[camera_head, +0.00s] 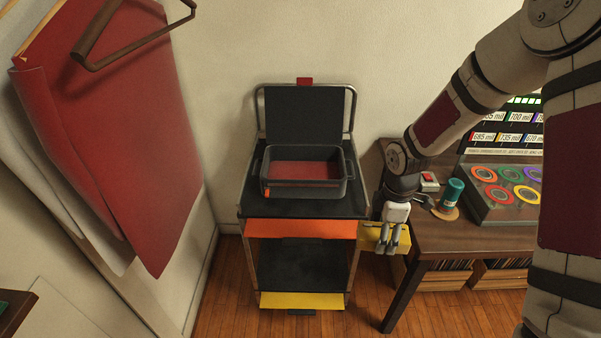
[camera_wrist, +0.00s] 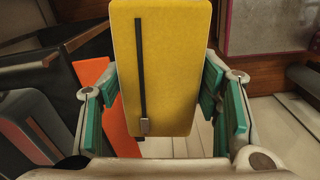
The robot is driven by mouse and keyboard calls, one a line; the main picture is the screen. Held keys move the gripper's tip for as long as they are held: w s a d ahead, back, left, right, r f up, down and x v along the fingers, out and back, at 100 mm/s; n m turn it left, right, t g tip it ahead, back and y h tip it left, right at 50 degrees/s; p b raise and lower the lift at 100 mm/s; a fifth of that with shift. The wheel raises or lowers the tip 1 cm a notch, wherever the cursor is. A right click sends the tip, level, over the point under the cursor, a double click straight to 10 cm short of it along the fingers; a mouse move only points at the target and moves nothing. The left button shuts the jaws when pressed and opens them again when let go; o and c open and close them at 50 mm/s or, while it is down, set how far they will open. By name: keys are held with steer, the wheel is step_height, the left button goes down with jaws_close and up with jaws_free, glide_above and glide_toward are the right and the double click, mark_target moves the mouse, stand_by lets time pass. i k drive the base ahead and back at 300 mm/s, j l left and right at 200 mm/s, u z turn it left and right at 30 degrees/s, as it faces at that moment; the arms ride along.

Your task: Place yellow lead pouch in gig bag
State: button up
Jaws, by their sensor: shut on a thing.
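The yellow lead pouch (camera_wrist: 170,60) has a dark zip line and a grey pull tab. It fills the middle of the wrist view between the green-padded fingers of my gripper (camera_wrist: 163,100). In the head view the yellow pouch (camera_head: 374,238) shows at my gripper (camera_head: 388,246), which is shut on it just right of the cart. The gig bag (camera_head: 348,180) is a dark grey open case with a red lining, on the cart's top shelf. Its dark lid stands upright behind it. The bag is left of the gripper; its inside looks empty.
The black cart (camera_head: 348,209) has an orange front strip (camera_head: 300,229) and a yellow lower strip (camera_head: 302,300). A wooden table (camera_head: 440,238) at right holds a teal bottle (camera_head: 453,191) and a panel of coloured rings (camera_head: 503,192). Red cloth (camera_head: 115,140) hangs at left.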

mark_target(321, 177)
steer(key=i+j, duration=0.25)
steer(key=i, duration=0.15)
steer(key=i+j, duration=0.25)
steer(key=i, duration=0.15)
steer(key=i+j, duration=0.25)
steer(key=i, duration=0.15)
